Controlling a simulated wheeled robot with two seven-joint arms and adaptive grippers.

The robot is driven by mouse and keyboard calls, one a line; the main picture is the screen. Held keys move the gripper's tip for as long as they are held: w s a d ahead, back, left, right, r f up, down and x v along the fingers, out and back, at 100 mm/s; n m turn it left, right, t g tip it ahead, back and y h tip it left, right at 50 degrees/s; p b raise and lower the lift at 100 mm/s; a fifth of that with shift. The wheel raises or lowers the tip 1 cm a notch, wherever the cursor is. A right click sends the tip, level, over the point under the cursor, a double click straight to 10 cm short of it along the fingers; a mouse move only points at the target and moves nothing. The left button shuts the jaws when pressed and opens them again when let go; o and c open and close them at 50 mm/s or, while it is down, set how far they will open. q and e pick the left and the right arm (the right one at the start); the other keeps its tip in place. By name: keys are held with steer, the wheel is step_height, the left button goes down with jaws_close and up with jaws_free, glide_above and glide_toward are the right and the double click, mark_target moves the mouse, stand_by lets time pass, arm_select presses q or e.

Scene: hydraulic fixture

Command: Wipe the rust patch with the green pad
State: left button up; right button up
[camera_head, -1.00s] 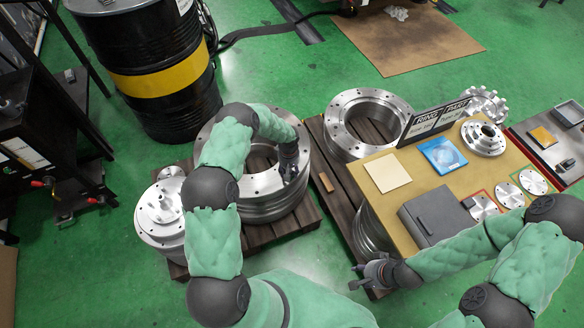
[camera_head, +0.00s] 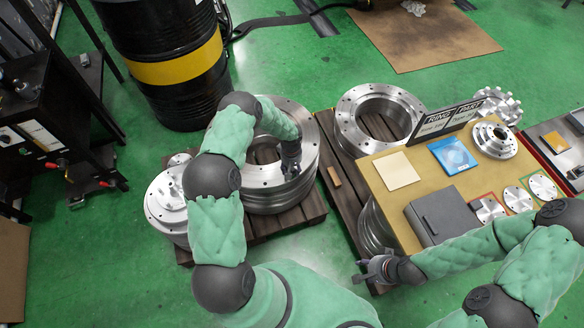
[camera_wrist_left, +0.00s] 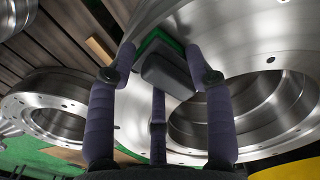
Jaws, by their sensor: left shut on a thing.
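My left gripper (camera_head: 290,168) is over the right side of the large steel ring (camera_head: 262,200) on the near pallet. In the left wrist view its fingers (camera_wrist_left: 160,75) are shut on the green pad (camera_wrist_left: 156,42), a block with a dark grip (camera_wrist_left: 168,76). The pad is close to the ring's shiny surface (camera_wrist_left: 220,45); I cannot tell whether it touches. The pad is hidden in the head view. I cannot make out a rust patch in either view. My right gripper (camera_head: 366,270) is empty, with its fingers apart, beside the work table's near left corner.
A second steel ring (camera_head: 403,94) stands behind the work table (camera_head: 382,210), which holds a grey box (camera_head: 440,216), a blue packet (camera_head: 453,155) and metal parts. A flanged steel part (camera_head: 163,210) stands left. A black drum (camera_head: 160,60) is behind. Green floor is open in front.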

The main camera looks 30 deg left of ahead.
arm_select(q)
steer(key=shift+w+r+p, duration=0.1)
steer(key=shift+r+p, duration=1.35)
steer(key=shift+r, duration=1.45)
steer(key=shift+r+p, duration=0.65)
steer(key=shift+r, duration=0.85)
